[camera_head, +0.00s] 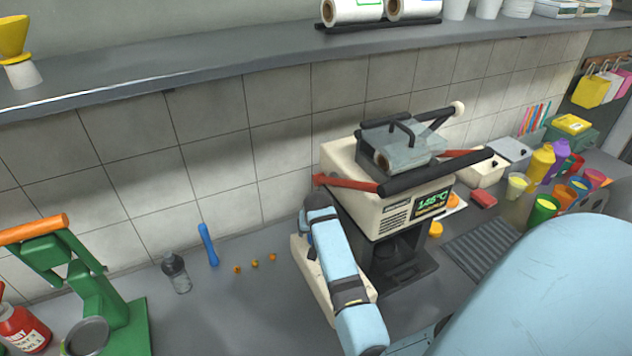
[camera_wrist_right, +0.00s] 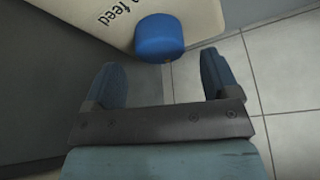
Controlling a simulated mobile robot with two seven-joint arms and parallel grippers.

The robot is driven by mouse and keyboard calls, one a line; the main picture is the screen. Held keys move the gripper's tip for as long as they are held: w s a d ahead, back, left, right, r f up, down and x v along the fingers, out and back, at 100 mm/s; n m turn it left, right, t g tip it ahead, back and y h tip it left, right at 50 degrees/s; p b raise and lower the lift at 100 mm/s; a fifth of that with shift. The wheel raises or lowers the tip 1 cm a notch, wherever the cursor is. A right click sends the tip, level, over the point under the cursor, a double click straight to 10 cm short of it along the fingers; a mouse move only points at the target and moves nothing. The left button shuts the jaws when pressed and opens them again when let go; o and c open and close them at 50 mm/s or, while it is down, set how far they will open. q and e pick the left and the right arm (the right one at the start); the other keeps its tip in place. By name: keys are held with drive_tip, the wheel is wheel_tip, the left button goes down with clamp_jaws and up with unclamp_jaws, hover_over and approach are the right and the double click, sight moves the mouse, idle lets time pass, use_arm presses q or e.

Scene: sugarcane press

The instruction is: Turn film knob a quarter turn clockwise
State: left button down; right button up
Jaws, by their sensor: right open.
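The film knob is a blue round knob (camera_wrist_right: 160,38) on the cream side panel of a machine, beside printed lettering ending in "feed", in the right wrist view. My right gripper (camera_wrist_right: 163,75) is open. Its two dark blue fingers point toward the knob, with the knob ahead between their lines and a visible gap. In the head view the cream sealing machine (camera_head: 365,185) stands on the counter with a lit green display. My light blue right arm covers part of its left side. I cannot make out the knob or the right gripper's fingers there. My left gripper is not in view.
A green press (camera_head: 97,290) with an orange handle stands at the left. A clear bottle (camera_head: 176,272), a blue stick-like item (camera_head: 208,244) and small orange pieces (camera_head: 255,264) lie between it and the machine. Coloured cups and bottles (camera_head: 540,162) crowd the right side.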

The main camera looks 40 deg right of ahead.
drive_tip(key=x, duration=0.3)
drive_tip(key=shift+r, duration=0.1)
drive_tip(key=shift+d+f, duration=0.1)
drive_tip(key=shift+f, duration=0.1)
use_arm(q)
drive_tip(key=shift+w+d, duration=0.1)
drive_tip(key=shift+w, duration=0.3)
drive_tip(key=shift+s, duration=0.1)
use_arm(e)
drive_tip(key=c, duration=0.3)
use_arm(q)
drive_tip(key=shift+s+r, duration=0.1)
use_arm(e)
drive_tip(key=c, duration=0.6)
drive_tip(key=shift+m, duration=0.3)
